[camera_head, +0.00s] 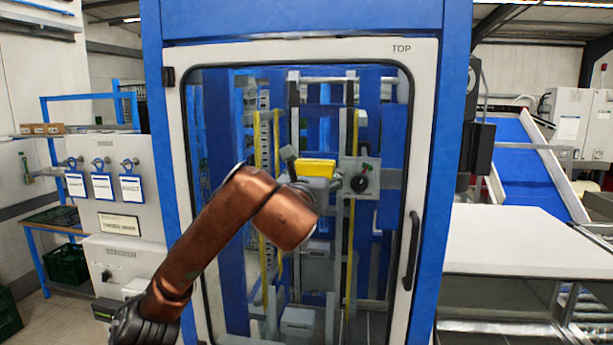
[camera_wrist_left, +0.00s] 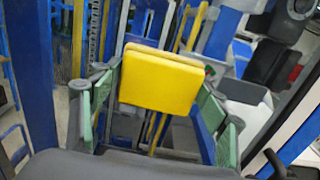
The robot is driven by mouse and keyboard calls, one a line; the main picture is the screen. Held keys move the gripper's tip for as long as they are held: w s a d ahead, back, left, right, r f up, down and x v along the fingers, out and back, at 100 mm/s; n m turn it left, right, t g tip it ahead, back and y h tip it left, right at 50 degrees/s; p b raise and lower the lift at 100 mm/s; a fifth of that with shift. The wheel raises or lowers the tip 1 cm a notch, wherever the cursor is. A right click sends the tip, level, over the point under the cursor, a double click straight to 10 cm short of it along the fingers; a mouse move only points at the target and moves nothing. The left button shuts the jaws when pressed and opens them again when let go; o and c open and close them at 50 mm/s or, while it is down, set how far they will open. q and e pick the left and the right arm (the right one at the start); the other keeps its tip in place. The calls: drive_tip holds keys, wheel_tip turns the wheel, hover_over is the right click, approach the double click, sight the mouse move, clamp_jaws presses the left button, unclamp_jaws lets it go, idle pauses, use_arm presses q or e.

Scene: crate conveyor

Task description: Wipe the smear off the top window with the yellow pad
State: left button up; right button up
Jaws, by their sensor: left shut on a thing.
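The yellow pad (camera_head: 317,168) is held up in front of the top window (camera_head: 225,120), a large glass pane in a white-framed door marked TOP. My left gripper (camera_head: 298,168) is shut on the pad, partly hidden by my own arm. In the left wrist view the pad (camera_wrist_left: 160,82) sits between the green-lined fingers of my left gripper (camera_wrist_left: 158,112), its broad face showing. I cannot make out the smear on the glass. Whether the pad touches the glass cannot be told. My right gripper is not in view.
The door has a dark handle (camera_head: 411,252) at its right side and sits in a blue frame (camera_head: 455,120). A panel with hanging tags (camera_head: 103,187) stands to the left. A blue conveyor (camera_head: 525,165) and a white surface (camera_head: 520,240) lie to the right.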

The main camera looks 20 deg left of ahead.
use_arm(q)
drive_tip(key=shift+a, duration=0.1)
drive_tip(key=shift+s+a+b, duration=0.15)
drive_tip(key=shift+a+b, duration=0.45)
drive_tip(key=shift+a, duration=0.2)
drive_tip(key=shift+s+a+b, duration=0.4)
drive_tip(key=shift+a+b, duration=0.05)
drive_tip(key=shift+a, duration=1.1)
drive_tip(key=shift+s+a+b, duration=0.35)
drive_tip(key=shift+a+b, duration=0.05)
drive_tip(key=shift+a, duration=1.15)
drive_tip(key=shift+s+a+b, duration=0.4)
drive_tip(key=shift+a+b, duration=0.05)
drive_tip(key=shift+a, duration=1.1)
drive_tip(key=shift+s, duration=0.15)
drive_tip(key=shift+s+d+b, duration=0.25)
drive_tip(key=shift+s+b, duration=0.1)
drive_tip(key=shift+s, duration=0.25)
drive_tip(key=b, duration=0.1)
approach(270, 169)
drive_tip(key=shift+w+d, duration=0.15)
drive_tip(key=shift+w, duration=0.1)
